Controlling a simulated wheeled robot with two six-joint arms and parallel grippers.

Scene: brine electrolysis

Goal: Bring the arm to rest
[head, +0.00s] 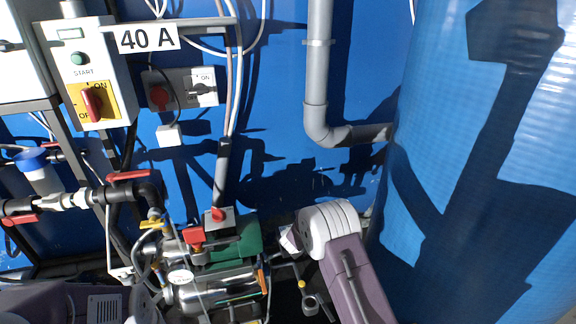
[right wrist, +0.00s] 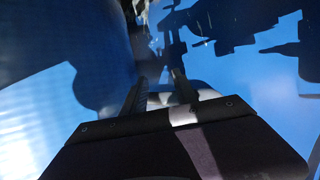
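My right arm comes in at the bottom right of the head view, in front of the blue wall and beside the metal electrolysis unit (head: 215,287). In the right wrist view, my right gripper (right wrist: 158,84) has its two dark fingers apart, with nothing seen between them. I cannot make out its fingertips clearly in the head view. Part of my left arm shows at the bottom left edge of the head view; its gripper is out of sight.
A large blue tank (head: 480,170) fills the right side. A grey pipe (head: 319,75) runs down the wall. A control box (head: 85,65) with a red-and-yellow switch (head: 92,102), a "40 A" sign (head: 148,38) and red-handled valves (head: 127,176) are at the left.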

